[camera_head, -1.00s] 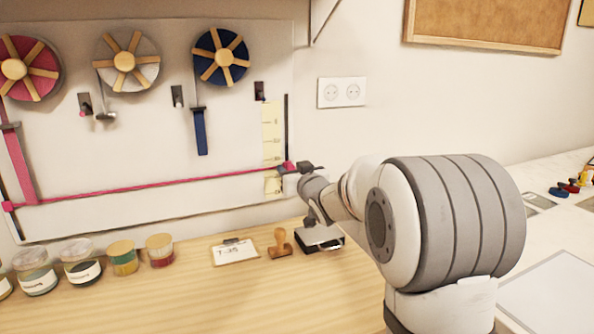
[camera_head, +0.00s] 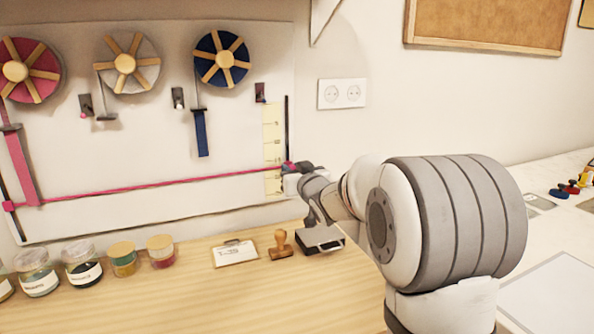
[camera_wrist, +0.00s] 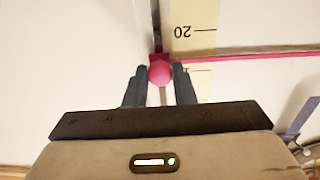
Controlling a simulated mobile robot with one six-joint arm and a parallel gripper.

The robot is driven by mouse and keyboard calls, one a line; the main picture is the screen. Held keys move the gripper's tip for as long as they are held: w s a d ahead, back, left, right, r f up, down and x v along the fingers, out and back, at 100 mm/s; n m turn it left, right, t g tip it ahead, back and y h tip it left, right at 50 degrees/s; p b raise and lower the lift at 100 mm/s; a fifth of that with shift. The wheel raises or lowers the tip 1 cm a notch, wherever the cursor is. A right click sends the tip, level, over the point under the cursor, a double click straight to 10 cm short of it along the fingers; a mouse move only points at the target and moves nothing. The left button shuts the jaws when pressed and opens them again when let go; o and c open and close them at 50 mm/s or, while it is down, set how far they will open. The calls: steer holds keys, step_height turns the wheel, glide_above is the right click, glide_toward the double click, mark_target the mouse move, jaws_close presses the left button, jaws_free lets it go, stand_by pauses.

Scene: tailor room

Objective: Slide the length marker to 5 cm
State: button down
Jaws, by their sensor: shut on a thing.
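The length marker is a pink slider with a round pink knob (camera_wrist: 160,73), on a dark vertical rail at the edge of the cream scale (camera_wrist: 193,25). The scale also shows at the right of the wall board in the head view (camera_head: 272,130). A pink cord (camera_head: 150,186) runs left from the marker across the board. In the wrist view the cord (camera_wrist: 260,57) lies close to the upside-down 20 mark, just below it in the picture. My gripper (camera_wrist: 159,72) is shut on the knob, one finger on each side. In the head view the marker is partly hidden by my gripper (camera_head: 288,168).
Pink, white and blue ribbon spools (camera_head: 225,58) hang on the board. Below, on the wooden table (camera_head: 200,300), stand jars (camera_head: 83,268), a label card (camera_head: 235,253), a wooden stamp (camera_head: 280,244) and a dark ink pad (camera_head: 320,239) close under my arm.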

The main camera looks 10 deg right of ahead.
step_height(320, 180, up, 12)
steer(key=p, duration=0.7)
steer(key=shift+p, duration=0.35)
steer(key=shift+f, duration=0.1)
steer(key=c, duration=1.2)
jaws_free()
steer(key=shift+c, duration=0.2)
steer(key=s+d, duration=0.1)
steer(key=s, duration=0.6)
steer(key=shift+s+d+b, duration=0.3)
